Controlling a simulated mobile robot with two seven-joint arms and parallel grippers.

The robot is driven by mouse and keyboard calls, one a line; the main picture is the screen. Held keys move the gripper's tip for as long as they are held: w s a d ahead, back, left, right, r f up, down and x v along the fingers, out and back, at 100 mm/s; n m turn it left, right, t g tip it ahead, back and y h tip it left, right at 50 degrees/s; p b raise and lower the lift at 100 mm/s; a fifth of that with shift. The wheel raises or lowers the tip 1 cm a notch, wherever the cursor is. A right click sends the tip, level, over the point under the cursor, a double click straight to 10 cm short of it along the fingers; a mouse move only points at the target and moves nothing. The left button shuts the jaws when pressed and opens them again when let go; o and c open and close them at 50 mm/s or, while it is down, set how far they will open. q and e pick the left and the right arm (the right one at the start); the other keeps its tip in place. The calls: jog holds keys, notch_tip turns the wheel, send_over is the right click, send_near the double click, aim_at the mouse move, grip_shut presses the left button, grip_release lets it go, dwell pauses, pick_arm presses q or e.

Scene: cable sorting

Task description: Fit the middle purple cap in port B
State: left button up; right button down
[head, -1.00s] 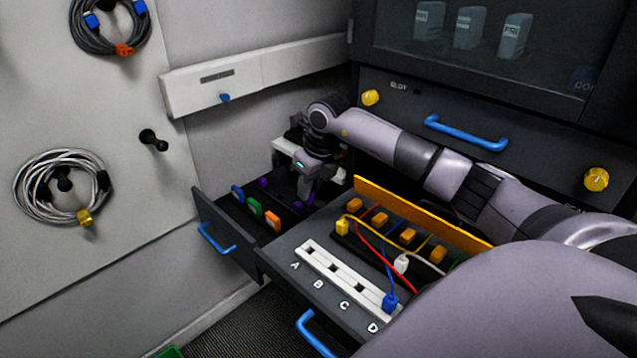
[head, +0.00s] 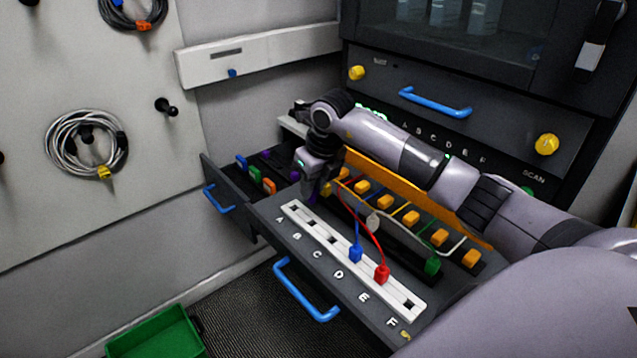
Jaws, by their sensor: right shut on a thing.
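My right gripper (head: 314,190) is shut on a purple cap (head: 312,197), partly hidden by the fingers. It hangs near the back edge of the white port strip (head: 322,232), by its A and B end. Port B (head: 311,222) is a dark empty slot, and the slots by A and C look empty too. Two other purple caps (head: 294,175) (head: 265,153) lie in the left drawer, with an empty-looking space between them. My left gripper is not in view.
A blue plug (head: 355,253) and a red plug (head: 381,274) sit in the strip by D and E. Orange plugs (head: 411,218) and loose cables lie behind it, before an orange panel (head: 384,185). The left drawer (head: 228,190) also holds blue, green and orange caps. A green bin (head: 155,335) stands on the floor.

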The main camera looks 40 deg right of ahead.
jog(key=shift+f, duration=0.2)
jog(key=shift+f+b, duration=1.65)
jog(key=shift+f, duration=0.35)
jog(key=shift+f+b, duration=0.75)
jog(key=shift+f, duration=0.7)
dwell(1.8)
dwell(0.3)
jog(key=shift+c, duration=2)
grip_release()
